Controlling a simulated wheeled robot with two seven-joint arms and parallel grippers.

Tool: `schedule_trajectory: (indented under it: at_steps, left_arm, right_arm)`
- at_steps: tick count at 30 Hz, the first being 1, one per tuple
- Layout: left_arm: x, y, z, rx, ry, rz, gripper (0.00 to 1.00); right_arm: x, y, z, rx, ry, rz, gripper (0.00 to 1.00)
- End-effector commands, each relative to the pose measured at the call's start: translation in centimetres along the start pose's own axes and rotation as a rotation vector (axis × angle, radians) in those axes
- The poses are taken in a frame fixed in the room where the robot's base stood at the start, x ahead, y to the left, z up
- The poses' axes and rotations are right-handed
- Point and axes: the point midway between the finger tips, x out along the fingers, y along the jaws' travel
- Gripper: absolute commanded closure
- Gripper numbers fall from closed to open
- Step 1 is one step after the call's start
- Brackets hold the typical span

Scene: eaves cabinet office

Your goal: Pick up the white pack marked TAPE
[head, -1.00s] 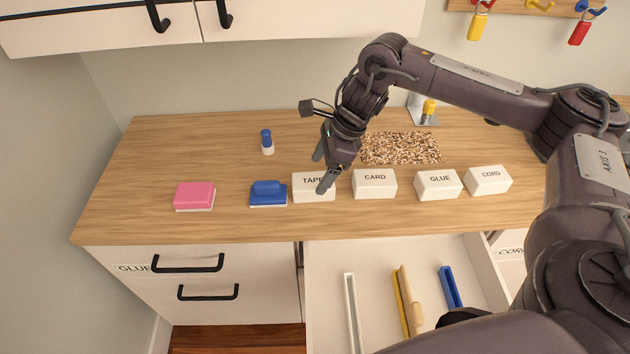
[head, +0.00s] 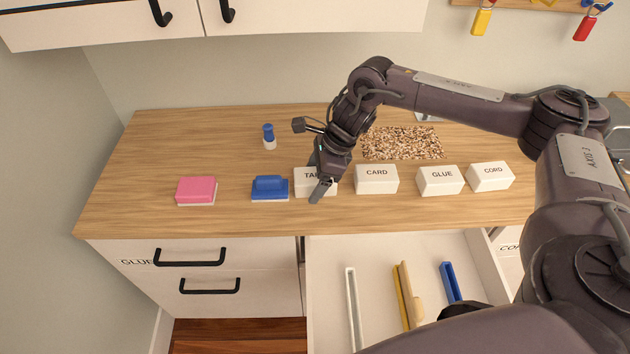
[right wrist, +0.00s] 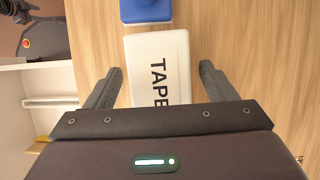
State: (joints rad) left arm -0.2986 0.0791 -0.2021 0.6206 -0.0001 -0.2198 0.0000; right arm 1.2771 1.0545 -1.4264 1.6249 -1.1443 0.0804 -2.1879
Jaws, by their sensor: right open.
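The white pack marked TAPE (head: 302,187) lies on the wooden counter, between a blue block and the white CARD pack; my right gripper partly hides it in the head view. In the right wrist view the TAPE pack (right wrist: 158,62) lies between the two fingers, its lettering running along the view's height. My right gripper (head: 318,178) is open above and around the pack, with one finger at each side (right wrist: 160,84). A gap shows beside the finger on either side. My left gripper is not in view.
The CARD (head: 376,180), GLUE (head: 440,181) and CORD (head: 490,177) packs stand to the right. The blue block (head: 269,189) is close on the left, a pink block (head: 196,190) further left. An open drawer (head: 380,250) lies below the counter edge.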

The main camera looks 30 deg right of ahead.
Motion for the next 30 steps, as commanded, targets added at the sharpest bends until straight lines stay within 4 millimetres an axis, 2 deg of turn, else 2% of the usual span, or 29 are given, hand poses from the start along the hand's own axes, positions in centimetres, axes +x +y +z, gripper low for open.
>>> schedule_trajectory:
  at_steps: [12,24,30]
  left_arm:
    - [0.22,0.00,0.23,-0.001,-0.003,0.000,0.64]
    - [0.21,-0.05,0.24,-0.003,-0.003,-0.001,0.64]
    - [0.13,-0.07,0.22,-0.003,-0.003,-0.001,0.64]
  right_arm:
    - [0.20,0.00,-0.08,0.000,0.000,0.000,0.22]
    - [0.18,-0.01,-0.06,-0.001,0.000,0.000,0.72]
    - [0.09,-0.02,-0.02,-0.001,0.000,-0.001,0.72]
